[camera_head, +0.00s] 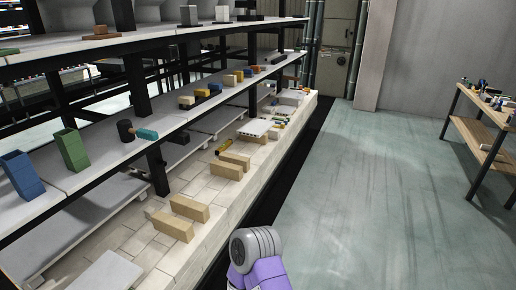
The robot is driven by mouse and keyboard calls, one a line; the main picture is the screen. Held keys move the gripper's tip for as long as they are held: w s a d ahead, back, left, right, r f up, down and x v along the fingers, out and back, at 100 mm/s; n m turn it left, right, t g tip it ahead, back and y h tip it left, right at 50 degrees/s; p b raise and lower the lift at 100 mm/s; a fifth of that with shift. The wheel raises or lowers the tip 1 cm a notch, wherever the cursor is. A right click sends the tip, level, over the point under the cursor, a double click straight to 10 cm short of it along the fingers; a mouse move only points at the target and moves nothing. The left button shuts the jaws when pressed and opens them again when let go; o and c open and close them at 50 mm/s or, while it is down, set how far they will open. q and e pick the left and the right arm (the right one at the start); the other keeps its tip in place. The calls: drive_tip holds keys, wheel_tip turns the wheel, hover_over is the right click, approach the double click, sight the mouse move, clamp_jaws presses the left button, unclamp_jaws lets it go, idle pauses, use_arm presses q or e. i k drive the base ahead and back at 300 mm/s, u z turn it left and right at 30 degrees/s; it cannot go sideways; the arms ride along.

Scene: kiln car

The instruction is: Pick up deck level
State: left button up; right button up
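A small yellow bar with dark marks (224,146) lies on the pale brick deck (205,188) of the kiln car, beyond the tan bricks. It looks like the deck level, but it is too small to be sure. A grey and purple part of one of my arms shows at the bottom middle, beside the deck's right edge and well short of the yellow bar. I cannot tell which arm it is. Neither gripper shows.
Tan bricks (188,208) lie in pairs on the deck. A white plate (254,128) lies farther back. Shelves (75,190) with blue, green and yellow pieces overhang the deck on the left. A wooden table (482,140) stands right. The green-grey floor (385,190) between is clear.

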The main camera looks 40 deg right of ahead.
sight(227, 144)
drive_tip(key=z, duration=2.35)
drive_tip(key=i, duration=1.65)
